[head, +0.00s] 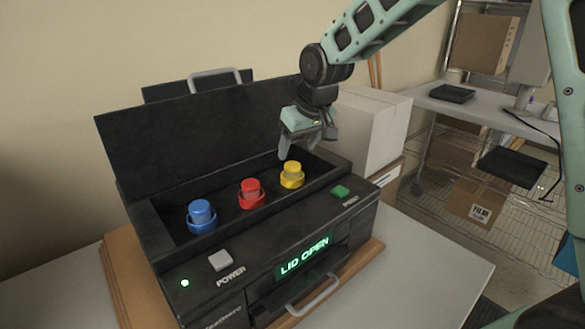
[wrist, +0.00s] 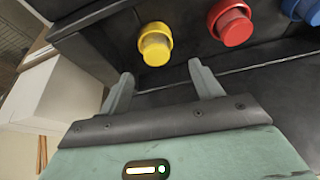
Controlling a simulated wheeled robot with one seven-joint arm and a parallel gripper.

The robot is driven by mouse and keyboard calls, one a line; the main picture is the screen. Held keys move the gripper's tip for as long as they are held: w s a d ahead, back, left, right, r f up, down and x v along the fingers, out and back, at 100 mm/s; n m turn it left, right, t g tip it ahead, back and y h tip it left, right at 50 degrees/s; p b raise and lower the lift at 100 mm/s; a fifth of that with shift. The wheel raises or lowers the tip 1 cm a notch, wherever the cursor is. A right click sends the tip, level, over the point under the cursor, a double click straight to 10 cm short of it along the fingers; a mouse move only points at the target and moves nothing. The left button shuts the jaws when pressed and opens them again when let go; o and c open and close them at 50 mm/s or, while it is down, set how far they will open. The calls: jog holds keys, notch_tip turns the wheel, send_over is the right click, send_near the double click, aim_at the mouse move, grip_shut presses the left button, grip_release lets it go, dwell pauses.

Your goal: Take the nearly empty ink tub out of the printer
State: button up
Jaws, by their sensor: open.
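The black printer (head: 232,262) stands on a table with its lid (head: 200,120) raised, and its display reads LID OPEN. Three ink tubs sit in a row in its bay: blue (head: 201,214), red (head: 250,192) and yellow (head: 292,174). I cannot tell for certain from these frames which is nearly empty. My gripper (head: 301,152) hangs over the right end of the bay, just above and behind the yellow tub. In the wrist view, the yellow tub (wrist: 155,45) lies beyond the open, empty fingertips (wrist: 160,72); the red tub (wrist: 230,24) and blue tub (wrist: 301,8) are to the right.
The raised lid stands close behind my gripper. White boxes (head: 370,130) stand right of the printer. A green button (head: 340,191) and a grey power button (head: 220,260) are on its front panel. The table (head: 430,255) is clear at the front right.

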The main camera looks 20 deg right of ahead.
aim_at(293, 165)
jog(key=shift+w+d+p+x, duration=0.15)
jog(key=shift+p+x, duration=0.6)
jog(key=shift+x, duration=0.9)
jog(key=shift+w+d+p+x, duration=0.15)
jog(key=shift+p+x, duration=0.6)
jog(key=shift+x, duration=0.95)
jog(key=shift+s+r, duration=0.1)
jog(key=c, duration=1.1)
